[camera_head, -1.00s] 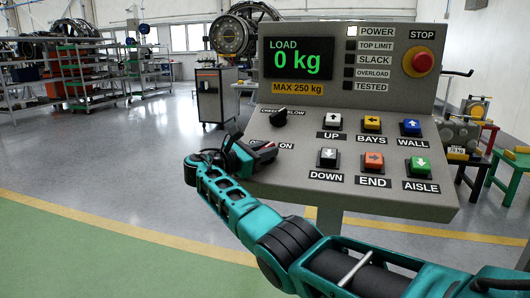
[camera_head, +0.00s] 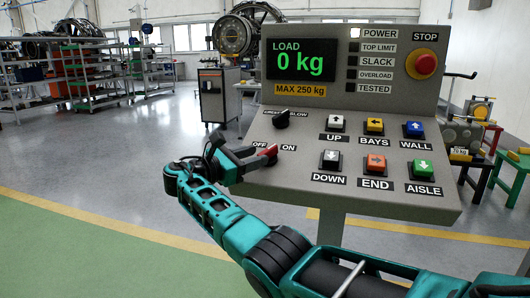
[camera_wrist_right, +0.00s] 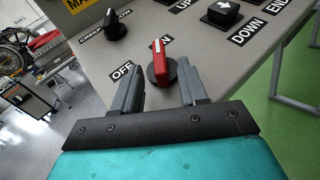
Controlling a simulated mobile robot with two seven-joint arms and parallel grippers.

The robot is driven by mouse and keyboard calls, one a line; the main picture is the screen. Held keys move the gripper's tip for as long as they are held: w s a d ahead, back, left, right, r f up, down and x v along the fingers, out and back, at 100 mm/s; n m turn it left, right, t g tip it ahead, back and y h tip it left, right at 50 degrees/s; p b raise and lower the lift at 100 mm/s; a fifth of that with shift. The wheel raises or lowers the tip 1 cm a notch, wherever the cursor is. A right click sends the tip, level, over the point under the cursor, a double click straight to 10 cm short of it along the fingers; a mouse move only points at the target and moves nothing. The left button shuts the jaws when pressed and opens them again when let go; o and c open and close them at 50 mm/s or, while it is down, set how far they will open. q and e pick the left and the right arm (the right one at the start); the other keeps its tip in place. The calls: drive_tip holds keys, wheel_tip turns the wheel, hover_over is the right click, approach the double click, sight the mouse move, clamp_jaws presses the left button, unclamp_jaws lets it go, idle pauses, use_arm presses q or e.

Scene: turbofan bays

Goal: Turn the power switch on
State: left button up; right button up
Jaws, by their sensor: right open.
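The power switch is a red rotary knob (camera_head: 268,153) with OFF and ON labels, low on the left of the sloped grey control panel (camera_head: 300,190). In the wrist view the red knob (camera_wrist_right: 160,66) stands between the fingertips in the picture, with a pale mark on its top near the ON label. My right gripper (camera_head: 255,157) is at the panel's left edge, open (camera_wrist_right: 158,80), with a finger on either side of the knob. I cannot tell whether the fingers touch it. My left gripper is not in view.
The POWER lamp (camera_head: 354,33) looks white, and the display (camera_head: 303,60) reads 0 kg. A red STOP button (camera_head: 425,65) is at top right.

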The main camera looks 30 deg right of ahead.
drive_tip(key=s+a, duration=0.1)
drive_tip(key=a, duration=0.6)
drive_tip(key=shift+a, duration=0.3)
